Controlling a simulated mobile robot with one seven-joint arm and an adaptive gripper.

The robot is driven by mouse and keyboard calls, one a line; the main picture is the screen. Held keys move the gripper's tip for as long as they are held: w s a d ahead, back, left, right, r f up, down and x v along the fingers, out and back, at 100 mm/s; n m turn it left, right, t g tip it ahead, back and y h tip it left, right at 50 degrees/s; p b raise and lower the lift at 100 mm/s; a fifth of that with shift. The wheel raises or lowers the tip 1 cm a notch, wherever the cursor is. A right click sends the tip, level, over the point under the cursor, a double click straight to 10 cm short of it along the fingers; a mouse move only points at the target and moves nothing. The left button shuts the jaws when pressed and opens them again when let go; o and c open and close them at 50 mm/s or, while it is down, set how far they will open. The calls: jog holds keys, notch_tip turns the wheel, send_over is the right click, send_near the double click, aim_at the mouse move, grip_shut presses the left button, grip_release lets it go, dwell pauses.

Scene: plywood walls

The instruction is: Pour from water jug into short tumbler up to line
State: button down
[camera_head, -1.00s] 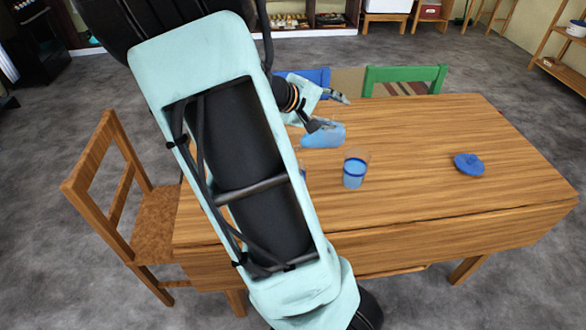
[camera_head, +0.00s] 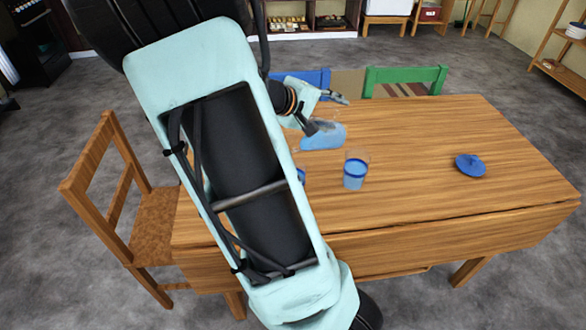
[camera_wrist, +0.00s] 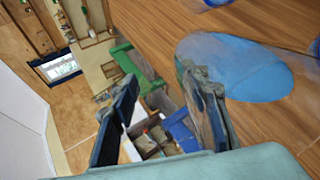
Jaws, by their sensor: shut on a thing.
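The water jug (camera_head: 326,136) is clear with pale blue water in it. My gripper (camera_head: 328,112) is shut on it at the far left part of the table, above or close to the tabletop; the gap beneath is hard to judge. In the wrist view the jug's blue water (camera_wrist: 238,68) shows beside the right finger, and the grip itself is not clear. The short tumbler (camera_head: 355,171) stands upright, nearer the camera and right of the jug. It holds blue water, with a darker blue band near the water's top; the exact level against the band is unclear.
A blue lid-like piece (camera_head: 471,165) with a knob lies on the right of the wooden table (camera_head: 430,195). A small blue thing (camera_head: 301,175) is mostly hidden behind my arm. Chairs stand at the left (camera_head: 120,180) and far side. The table's middle right is clear.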

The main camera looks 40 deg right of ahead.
aim_at(332, 122)
dwell(0.3)
jog(key=r+p, duration=0.1)
jog(key=p, duration=0.1)
jog(key=r+y+p, duration=0.1)
jog(key=shift+s+d+p, duration=0.1)
jog(key=shift+d+p, duration=0.2)
jog(key=shift+p, duration=0.1)
jog(key=shift+d+y+p, duration=0.2)
jog(key=shift+y+p, duration=0.1)
jog(key=shift+p, duration=0.45)
jog(key=shift+y, duration=0.7)
jog(key=f, duration=0.5)
jog(key=shift+d+f+b, duration=0.2)
jog(key=shift+f+b, duration=0.1)
jog(key=shift+f, duration=0.1)
jog(key=shift+w+f, duration=0.2)
jog(key=shift+f, duration=0.1)
jog(key=shift+s+r, duration=0.1)
jog(key=shift+p, duration=0.4)
